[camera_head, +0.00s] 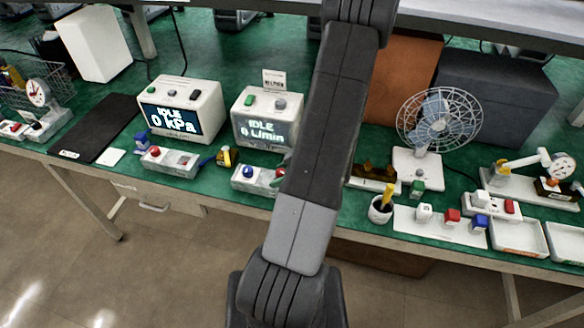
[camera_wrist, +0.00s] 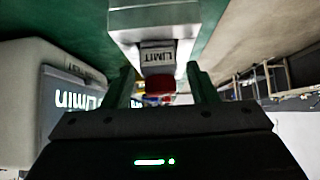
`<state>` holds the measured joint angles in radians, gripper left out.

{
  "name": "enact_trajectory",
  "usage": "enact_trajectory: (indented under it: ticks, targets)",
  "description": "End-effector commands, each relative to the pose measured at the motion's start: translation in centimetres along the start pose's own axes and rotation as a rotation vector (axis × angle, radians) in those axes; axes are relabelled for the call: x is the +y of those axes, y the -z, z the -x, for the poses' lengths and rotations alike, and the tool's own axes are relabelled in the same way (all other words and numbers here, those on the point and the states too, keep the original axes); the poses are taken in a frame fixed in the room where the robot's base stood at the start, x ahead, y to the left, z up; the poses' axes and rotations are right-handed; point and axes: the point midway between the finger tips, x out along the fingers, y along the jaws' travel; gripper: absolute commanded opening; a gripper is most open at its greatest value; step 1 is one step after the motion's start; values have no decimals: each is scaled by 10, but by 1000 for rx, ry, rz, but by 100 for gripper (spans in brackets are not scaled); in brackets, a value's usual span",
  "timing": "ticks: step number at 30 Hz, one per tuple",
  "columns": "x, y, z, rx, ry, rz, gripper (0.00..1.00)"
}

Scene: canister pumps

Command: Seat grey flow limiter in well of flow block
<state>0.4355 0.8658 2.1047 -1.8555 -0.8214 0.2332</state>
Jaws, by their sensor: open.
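The flow block (camera_head: 252,179) is a pale grey block with a blue knob, in front of the L/min pump. Its right end is hidden behind my arm, where a bit of red shows. My gripper (camera_wrist: 160,68) is open, one green finger on each side of the red piece, with visible gaps.
Red (camera_head: 452,216) and blue (camera_head: 480,222) caps stand beside the pale one. A yellow-handled tool stands in a cup (camera_head: 380,212). The L/min pump (camera_head: 265,118) is behind the block.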

Motion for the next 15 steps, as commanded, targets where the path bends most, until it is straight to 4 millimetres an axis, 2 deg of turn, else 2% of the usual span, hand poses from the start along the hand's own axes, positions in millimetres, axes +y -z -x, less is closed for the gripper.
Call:
enact_trajectory:
  ticks: [15]
  targets:
    - [1, 0, 92, -1, -6, -1, 52]
